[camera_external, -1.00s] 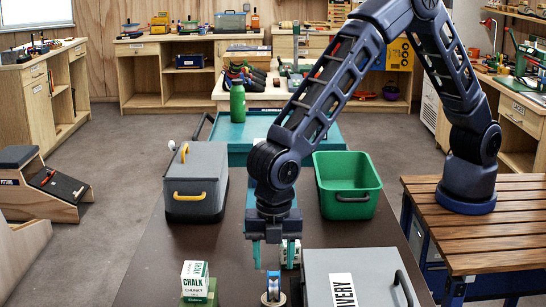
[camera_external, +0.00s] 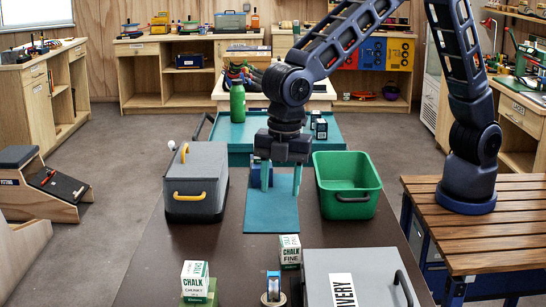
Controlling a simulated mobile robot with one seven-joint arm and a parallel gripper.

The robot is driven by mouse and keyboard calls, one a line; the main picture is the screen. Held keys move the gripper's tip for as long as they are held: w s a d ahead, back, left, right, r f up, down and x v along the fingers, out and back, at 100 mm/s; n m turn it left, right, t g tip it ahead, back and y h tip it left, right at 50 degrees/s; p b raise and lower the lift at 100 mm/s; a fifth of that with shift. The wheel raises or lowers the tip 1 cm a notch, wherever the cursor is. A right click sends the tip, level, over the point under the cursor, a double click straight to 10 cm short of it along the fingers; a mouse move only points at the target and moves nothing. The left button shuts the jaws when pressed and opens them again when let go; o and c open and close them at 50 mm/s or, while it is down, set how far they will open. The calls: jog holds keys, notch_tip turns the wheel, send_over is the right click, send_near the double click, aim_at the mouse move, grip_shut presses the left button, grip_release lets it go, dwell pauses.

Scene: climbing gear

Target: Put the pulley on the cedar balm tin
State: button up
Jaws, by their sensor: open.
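A small blue and silver upright piece, which looks like the pulley (camera_external: 273,283), stands on a low round tin (camera_external: 273,299) near the front edge of the picture. The tin looks like the cedar balm tin, but its label cannot be read. The pulley appears upright and in contact with the tin's top. My gripper (camera_external: 281,180) is open, pointing down over the teal mat, well behind the pulley and apart from it. I see nothing held between its fingers.
Chalk boxes (camera_external: 290,252) and (camera_external: 195,283) flank the tin. A grey lidded case (camera_external: 345,285) lies close at right. A grey cooler (camera_external: 193,187) and green crate (camera_external: 346,208) flank the teal mat (camera_external: 271,217). A dark blue block is partly hidden behind my gripper.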

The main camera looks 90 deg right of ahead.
jog(key=s+d+r+m+t, duration=0.1)
jog(key=s+d+r+m, duration=0.1)
jog(key=s+d+r, duration=0.4)
jog(key=s+d+r+m, duration=0.3)
jog(key=d+r, duration=0.1)
jog(key=d, duration=0.4)
jog(key=s+d+r+m+t, duration=0.1)
jog(key=s+d+r+m, duration=0.1)
jog(key=s+d+r, duration=0.45)
jog(key=s+d+f+m+t, duration=0.1)
jog(key=s+d+m, duration=0.3)
jog(key=s+d, duration=0.3)
jog(key=s+d+m+t, duration=0.1)
jog(key=s+d+m, duration=0.3)
jog(key=s, duration=0.8)
jog(key=d, duration=0.2)
jog(key=shift+s+d+f, duration=0.3)
jog(key=shift+d+f, duration=0.05)
jog(key=shift+d, duration=0.05)
